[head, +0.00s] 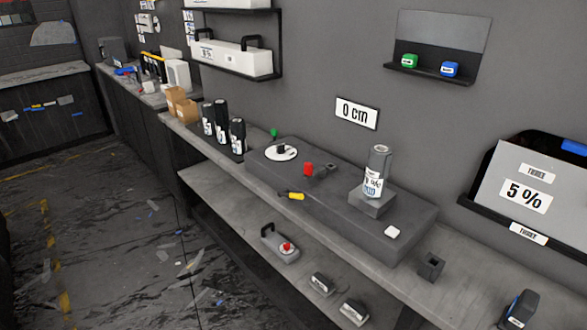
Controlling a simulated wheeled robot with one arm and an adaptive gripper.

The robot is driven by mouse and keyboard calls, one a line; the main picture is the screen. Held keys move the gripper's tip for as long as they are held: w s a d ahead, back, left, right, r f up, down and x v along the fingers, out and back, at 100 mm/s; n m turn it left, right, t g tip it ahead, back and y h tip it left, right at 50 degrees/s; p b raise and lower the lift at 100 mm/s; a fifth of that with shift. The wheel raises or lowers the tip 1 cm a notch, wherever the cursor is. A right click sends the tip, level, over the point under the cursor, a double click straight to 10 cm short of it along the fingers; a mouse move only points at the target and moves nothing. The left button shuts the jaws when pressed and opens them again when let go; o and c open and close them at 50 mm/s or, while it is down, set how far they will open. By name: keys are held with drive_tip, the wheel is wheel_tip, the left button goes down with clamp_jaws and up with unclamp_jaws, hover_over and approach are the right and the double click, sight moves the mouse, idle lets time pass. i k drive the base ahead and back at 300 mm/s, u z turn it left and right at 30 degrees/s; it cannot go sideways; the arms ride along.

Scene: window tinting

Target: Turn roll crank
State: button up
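A long dark grey machine block (330,222) lies on the wall bench in the head view. A small yellow-ended handle (294,196) on a dark stem sits at its front edge and looks like a crank. A red knob (308,169) stands behind it next to a small dark part. I cannot tell for certain which of these is the roll crank. A white disc (281,153) with a dark hub lies at the block's left end. A sign reading "0 cm" (357,113) hangs on the wall above. My gripper is not in view.
A grey canister (376,170) stands on a raised block at the right. Black bottles (222,126) stand left of the machine. A lower shelf holds a red-knobbed device (284,246). A "5 %" panel (526,196) is on the right. The littered floor (130,215) has open room at left.

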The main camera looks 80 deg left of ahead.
sight(320, 171)
drive_tip(key=u, duration=3.35)
drive_tip(key=i, duration=1.55)
drive_tip(key=u, duration=0.25)
